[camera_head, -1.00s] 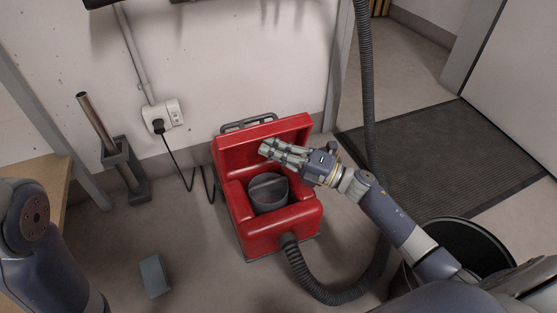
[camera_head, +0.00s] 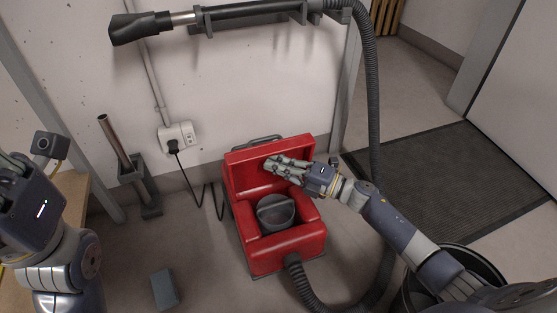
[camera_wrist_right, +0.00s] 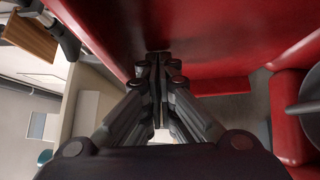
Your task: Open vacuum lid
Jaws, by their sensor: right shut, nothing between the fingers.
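The red vacuum (camera_head: 285,252) stands on the floor against the wall. Its lid (camera_head: 240,172) is raised and upright at the back, and the dark grey round canister (camera_head: 275,212) inside is exposed. My right gripper (camera_head: 271,164) is in front of the lid's inner face, shut and empty. In the right wrist view the fingertips (camera_wrist_right: 158,56) are together close to the red lid (camera_wrist_right: 215,35); I cannot tell whether they touch it. My left gripper is only partly seen at the left edge (camera_head: 12,165), and its fingertips are cut off.
A ribbed hose (camera_head: 370,100) runs from the wall-hung wand (camera_head: 250,12) down at the right. A black bin (camera_head: 455,255) stands by my right forearm. A grey block (camera_head: 165,288) lies on the floor. A power cord hangs from the socket (camera_head: 178,137).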

